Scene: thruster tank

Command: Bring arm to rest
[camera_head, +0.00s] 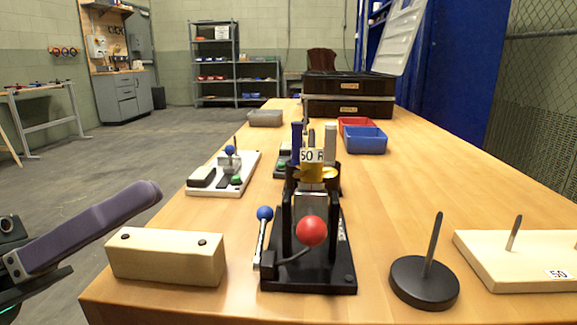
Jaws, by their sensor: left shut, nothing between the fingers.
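My left arm comes in from the left edge. My left gripper (150,192) has dark purple-grey fingers that lie together, shut and empty, tilted up to the right. Its tip is in front of the table's left edge in the picture, above and left of a cream block (167,256) with two dark holes. No gap or held thing shows at the fingers. My right gripper is not in view.
On the wooden table (400,205) stand a black fixture (335,262) with a red ball and a blue-knobbed lever, a black base with a rod (424,283), and a cream board with a peg (530,255). Farther back are a white board (247,175), blue bin (365,140) and black cases (348,105).

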